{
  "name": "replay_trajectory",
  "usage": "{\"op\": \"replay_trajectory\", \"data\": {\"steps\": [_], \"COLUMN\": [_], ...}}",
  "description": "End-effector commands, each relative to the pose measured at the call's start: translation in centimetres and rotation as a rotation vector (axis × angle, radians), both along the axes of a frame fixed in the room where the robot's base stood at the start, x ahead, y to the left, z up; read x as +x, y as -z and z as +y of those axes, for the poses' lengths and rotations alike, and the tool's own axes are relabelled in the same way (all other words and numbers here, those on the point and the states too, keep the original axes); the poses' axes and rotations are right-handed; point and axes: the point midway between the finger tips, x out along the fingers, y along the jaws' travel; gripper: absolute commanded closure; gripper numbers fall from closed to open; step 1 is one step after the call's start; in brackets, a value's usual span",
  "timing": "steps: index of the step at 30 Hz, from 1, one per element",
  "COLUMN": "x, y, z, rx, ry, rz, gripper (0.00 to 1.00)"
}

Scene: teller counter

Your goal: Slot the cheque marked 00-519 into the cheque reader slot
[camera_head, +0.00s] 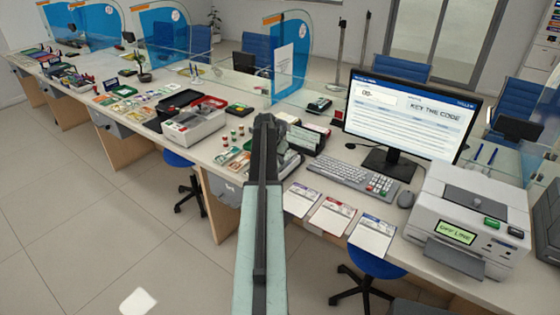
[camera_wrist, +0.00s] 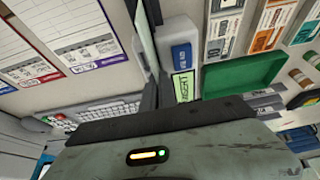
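My gripper (camera_head: 267,122) reaches out over the counter in the head view. In the wrist view its dark fingers (camera_wrist: 157,94) are close together at the top of my wrist. A thin pale strip (camera_wrist: 147,50) rises from them, seen edge-on; I cannot tell whether it is a held cheque. A small device with a lit green display (camera_wrist: 183,87), which seems to read INSERT, is just right of the fingers; it may be the cheque reader. My arm hides most of that area in the head view. The marking 00-519 is not readable anywhere.
Three printed slips, purple (camera_head: 301,200), red (camera_head: 332,216) and blue (camera_head: 372,236), lie along the front edge. Behind them are a keyboard (camera_head: 338,173) and a monitor (camera_head: 413,113) reading KEY THE CODE. A printer (camera_head: 470,215) reading OFF LINE stands right. Trays (camera_head: 193,123) crowd the left.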

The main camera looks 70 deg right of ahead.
Motion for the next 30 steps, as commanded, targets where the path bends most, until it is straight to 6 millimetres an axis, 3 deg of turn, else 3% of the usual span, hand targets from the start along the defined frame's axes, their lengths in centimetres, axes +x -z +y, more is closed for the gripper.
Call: {"op": "replay_trajectory", "data": {"steps": [4, 14, 18, 30], "x": [-0.04, -0.07, -0.08, -0.09], "y": [0.98, 1.07, 1.06, 1.06], "z": [-0.02, -0.02, -0.03, -0.06], "rx": [0.000, 0.000, 0.000, 0.000], "ry": [0.000, 0.001, 0.001, 0.001], "rz": [0.000, 0.000, 0.000, 0.000], "gripper": [1.00, 1.00, 0.73, 0.73]}}
